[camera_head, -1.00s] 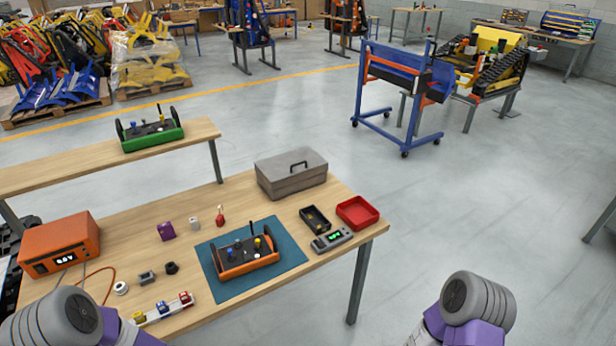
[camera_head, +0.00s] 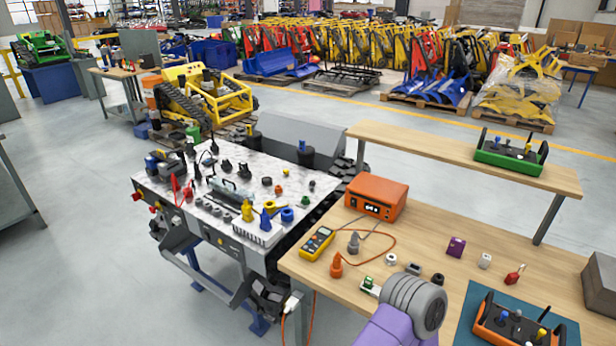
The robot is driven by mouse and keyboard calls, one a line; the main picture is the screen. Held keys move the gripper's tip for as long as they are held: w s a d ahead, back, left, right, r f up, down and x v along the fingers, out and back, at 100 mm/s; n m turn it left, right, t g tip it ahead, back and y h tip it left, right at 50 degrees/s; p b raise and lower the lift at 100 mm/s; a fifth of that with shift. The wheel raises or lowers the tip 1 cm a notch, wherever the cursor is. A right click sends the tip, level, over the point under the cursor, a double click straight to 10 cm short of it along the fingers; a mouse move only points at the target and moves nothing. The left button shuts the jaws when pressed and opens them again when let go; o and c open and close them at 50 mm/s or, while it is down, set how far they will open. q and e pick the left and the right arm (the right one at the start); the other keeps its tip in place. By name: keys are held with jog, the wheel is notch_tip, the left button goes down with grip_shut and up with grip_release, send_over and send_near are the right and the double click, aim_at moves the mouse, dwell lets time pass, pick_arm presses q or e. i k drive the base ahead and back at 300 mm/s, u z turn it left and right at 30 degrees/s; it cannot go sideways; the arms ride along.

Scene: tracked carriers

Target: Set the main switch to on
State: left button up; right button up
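A tracked carrier (camera_head: 235,185) with a light speckled top stands at the left of the long wooden bench. Its top bears many small parts. Its left front side has small red knobs, one at the left corner (camera_head: 137,196) and others further along; which of them is the main switch, and its setting, is too small to tell. Neither of my grippers is in view.
The wooden bench (camera_head: 440,248) holds an orange power box (camera_head: 376,197), a yellow multimeter (camera_head: 317,243) and an orange remote (camera_head: 515,322) on a blue mat. A shelf with a green remote (camera_head: 510,152) stands behind. Grey floor left of the carrier is clear.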

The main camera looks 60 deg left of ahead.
aim_at(137, 196)
jog(key=u, duration=4.1)
jog(key=i, duration=3.45)
jog(key=z, duration=0.8)
